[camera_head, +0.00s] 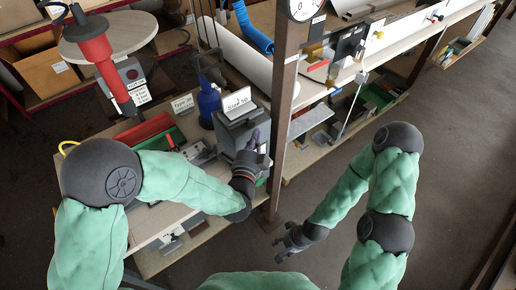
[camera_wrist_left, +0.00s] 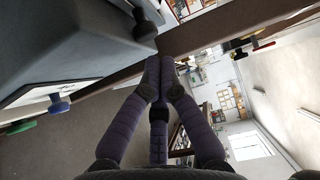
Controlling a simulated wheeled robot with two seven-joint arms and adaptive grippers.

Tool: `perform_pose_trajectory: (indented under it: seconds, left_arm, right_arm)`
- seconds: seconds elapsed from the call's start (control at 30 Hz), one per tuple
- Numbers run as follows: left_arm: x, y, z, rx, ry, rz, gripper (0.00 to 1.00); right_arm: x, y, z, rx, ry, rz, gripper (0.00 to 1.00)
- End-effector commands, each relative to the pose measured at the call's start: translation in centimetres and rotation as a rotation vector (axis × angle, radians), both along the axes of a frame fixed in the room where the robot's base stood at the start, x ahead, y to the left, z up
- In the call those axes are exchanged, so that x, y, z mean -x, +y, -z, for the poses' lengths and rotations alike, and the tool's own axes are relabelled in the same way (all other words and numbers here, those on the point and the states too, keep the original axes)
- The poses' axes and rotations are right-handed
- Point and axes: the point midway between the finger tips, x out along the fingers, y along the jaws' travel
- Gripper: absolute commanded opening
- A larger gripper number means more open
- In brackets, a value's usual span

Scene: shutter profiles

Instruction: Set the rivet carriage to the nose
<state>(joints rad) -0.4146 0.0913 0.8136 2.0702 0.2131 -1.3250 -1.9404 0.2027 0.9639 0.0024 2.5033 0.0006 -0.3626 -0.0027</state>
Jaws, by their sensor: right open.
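My left gripper (camera_head: 254,150) is at the right side of a grey block-shaped fixture (camera_head: 228,134) on the bench, below a "Size 50" sign (camera_head: 238,101). In the left wrist view its purple fingers (camera_wrist_left: 158,68) come together at the tips, with nothing visible between them. A grey box (camera_wrist_left: 75,45) with a dark knob (camera_wrist_left: 146,22) is close beyond the fingertips; contact cannot be told. I cannot tell which part is the rivet carriage or its nose. My right gripper (camera_head: 290,241) is open and empty, low over the floor.
A blue tool (camera_head: 208,101) stands left of the fixture, and a red tool (camera_head: 97,55) hangs at the upper left. A brown post (camera_head: 283,100) rises just right of the left gripper. A long rail bench (camera_head: 400,35) runs to the upper right. The right floor is clear.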

Motion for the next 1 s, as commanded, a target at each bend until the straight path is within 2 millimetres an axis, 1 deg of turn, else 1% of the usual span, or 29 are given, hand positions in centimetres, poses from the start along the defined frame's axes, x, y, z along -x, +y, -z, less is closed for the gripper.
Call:
perform_pose_trajectory:
  seconds: [0.03, 0.2, 0.57, 0.67, 0.83, 1.0]
  left_arm:
    - [-0.5, 0.4, 0.1, 0.001, 0.0, -0.003, 0.0]
    - [-1.2, 0.8, 0.0, 0.001, 0.0, 0.0, 0.0]
    - [-1.3, 0.9, 0.0, 0.001, 0.0, 0.0, 0.0]
    - [-1.9, 1.3, 0.0, 0.002, -0.001, -0.002, 0.0]
    - [-3.6, 2.5, 0.1, 0.002, -0.003, -0.004, 0.0]
    - [-3.7, 2.6, 0.0, 0.0, 0.0, 0.0, 0.0]
  right_arm:
    - [0.0, 0.0, 0.2, 0.0, 0.0, 0.0, 0.49]
    - [0.0, 0.0, 0.3, 0.0, 0.0, 0.0, 0.49]
    - [0.0, 0.0, 0.3, 0.0, 0.0, 0.0, 0.49]
    - [0.0, 0.0, 0.6, 0.0, 0.0, 0.0, 0.49]
    - [0.0, 0.0, 1.4, 0.0, 0.0, 0.0, 0.49]
    - [0.0, 0.0, 1.3, 0.0, 0.0, 0.0, 0.49]
